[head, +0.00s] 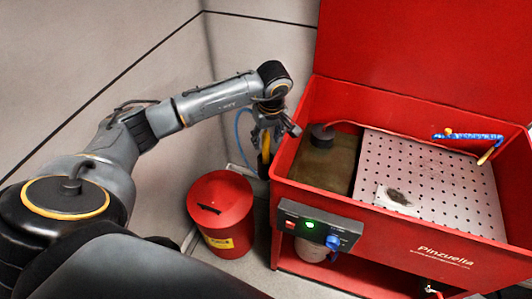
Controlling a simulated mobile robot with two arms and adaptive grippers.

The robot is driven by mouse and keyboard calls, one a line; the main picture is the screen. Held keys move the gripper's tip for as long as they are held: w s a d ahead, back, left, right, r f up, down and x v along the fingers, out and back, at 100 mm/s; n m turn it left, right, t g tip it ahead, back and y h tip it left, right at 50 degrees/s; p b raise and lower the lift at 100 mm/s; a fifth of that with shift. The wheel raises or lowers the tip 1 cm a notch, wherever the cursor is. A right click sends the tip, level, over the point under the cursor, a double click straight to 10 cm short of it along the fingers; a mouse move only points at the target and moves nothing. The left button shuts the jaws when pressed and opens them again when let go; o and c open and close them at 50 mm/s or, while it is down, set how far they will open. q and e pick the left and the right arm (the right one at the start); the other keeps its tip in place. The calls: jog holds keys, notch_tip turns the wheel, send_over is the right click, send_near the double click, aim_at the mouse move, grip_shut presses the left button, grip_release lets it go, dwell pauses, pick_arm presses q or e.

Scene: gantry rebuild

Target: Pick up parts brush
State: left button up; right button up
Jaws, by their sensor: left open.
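A blue tool with yellow ends (467,136) sits at the back right of the red parts washer (310,187), near its rear wall. It may be the parts brush, but it is too small to tell its bristles. A thin red hose runs from a black pump toward it. My left gripper (272,131) is open, pointing down outside the washer's left wall, well to the left of the blue tool. A yellow piece and a thin blue hose show around its fingers; I cannot tell whether they touch it. My right gripper is not in view.
A perforated grey shelf (440,172) covers most of the basin and bears a white piece with a dark patch (397,197). Murky liquid (325,168) and the black pump (321,135) are at left. A red bin (220,203) stands on the floor left of the washer.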

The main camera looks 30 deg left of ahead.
aim_at(266, 145)
pick_arm(q)
jog(key=shift+a+f+p, duration=0.15)
jog(key=shift+f+p, duration=0.05)
jog(key=shift+f, duration=0.65)
jog(key=shift+a+f+p, duration=0.1)
jog(key=shift+f+p, duration=0.1)
jog(key=shift+f, duration=0.6)
grip_shut()
